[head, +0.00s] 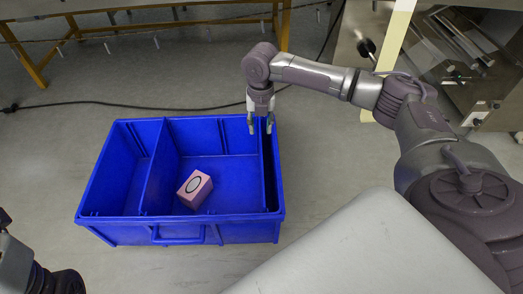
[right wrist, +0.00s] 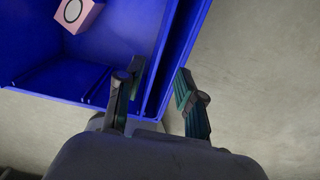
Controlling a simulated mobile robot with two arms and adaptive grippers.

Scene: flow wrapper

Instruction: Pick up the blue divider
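A blue crate (head: 180,230) stands on the floor with blue dividers inside. One divider (head: 157,172) splits off the left compartment. Another blue divider (head: 263,178) runs close to the crate's right wall, leaving a narrow slot; it also shows in the right wrist view (right wrist: 171,40). My right gripper (head: 260,129) points down over the far right part of the crate, near the far end of this right divider. In the right wrist view its fingers (right wrist: 160,92) are apart with nothing held between them. I cannot tell the exact height of the fingertips.
A pink box with a black ring (head: 195,189) lies in the crate's middle compartment, also in the right wrist view (right wrist: 80,13). A yellow-legged table (head: 282,28) stands behind, and a metal machine (head: 465,55) stands at the right. A cable (head: 150,106) crosses the floor.

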